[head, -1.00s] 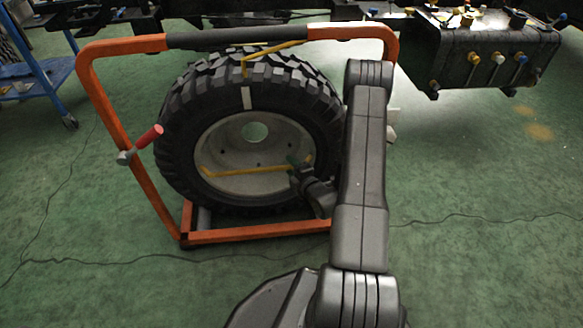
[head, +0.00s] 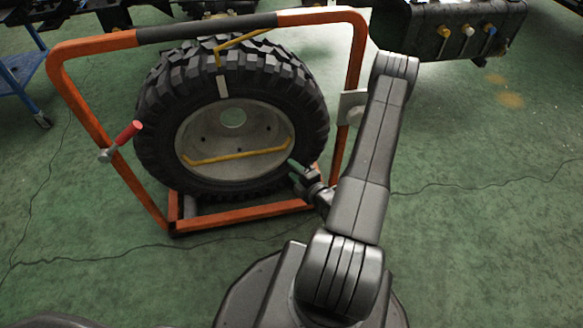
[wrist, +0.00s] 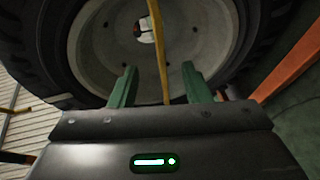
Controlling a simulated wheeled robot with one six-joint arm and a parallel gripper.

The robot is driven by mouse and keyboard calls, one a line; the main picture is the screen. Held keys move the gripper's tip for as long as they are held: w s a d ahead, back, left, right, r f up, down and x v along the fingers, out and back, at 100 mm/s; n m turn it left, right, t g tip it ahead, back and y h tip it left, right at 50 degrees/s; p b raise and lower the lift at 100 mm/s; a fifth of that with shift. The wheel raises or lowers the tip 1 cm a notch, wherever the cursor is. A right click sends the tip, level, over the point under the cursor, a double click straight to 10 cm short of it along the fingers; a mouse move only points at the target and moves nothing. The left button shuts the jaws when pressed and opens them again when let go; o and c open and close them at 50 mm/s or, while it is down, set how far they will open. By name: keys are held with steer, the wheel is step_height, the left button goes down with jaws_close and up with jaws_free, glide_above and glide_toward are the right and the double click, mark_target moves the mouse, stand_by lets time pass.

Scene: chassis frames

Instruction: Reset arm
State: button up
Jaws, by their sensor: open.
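My arm reaches up and bends back down at the right of the head view. My gripper (head: 297,171) is in front of the lower right of a large black tyre (head: 155,125) with a pale rim. In the wrist view my gripper (wrist: 161,88) shows two green fingers spread apart. A yellow bar (head: 240,155) crosses the rim. In the wrist view the yellow bar (wrist: 162,60) runs up between the fingers in the picture; I cannot tell how far beyond them it is. Nothing is seen held.
An orange frame (head: 85,100) surrounds the tyre, with a red-handled crank (head: 128,132) on its left side. A blue cart (head: 20,80) stands at far left. A dark tank with coloured caps (head: 465,30) is at upper right. The green floor at right is clear apart from a thin cable.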

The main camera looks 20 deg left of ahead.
mark_target(274, 152)
steer(key=shift+w+a, duration=0.1)
steer(key=b+x, duration=0.3)
steer(key=x, duration=1)
steer(key=shift+w+a+f+b, duration=0.15)
steer(key=shift+a+b, duration=0.15)
steer(key=shift+b, duration=0.05)
steer(key=shift+d, duration=0.1)
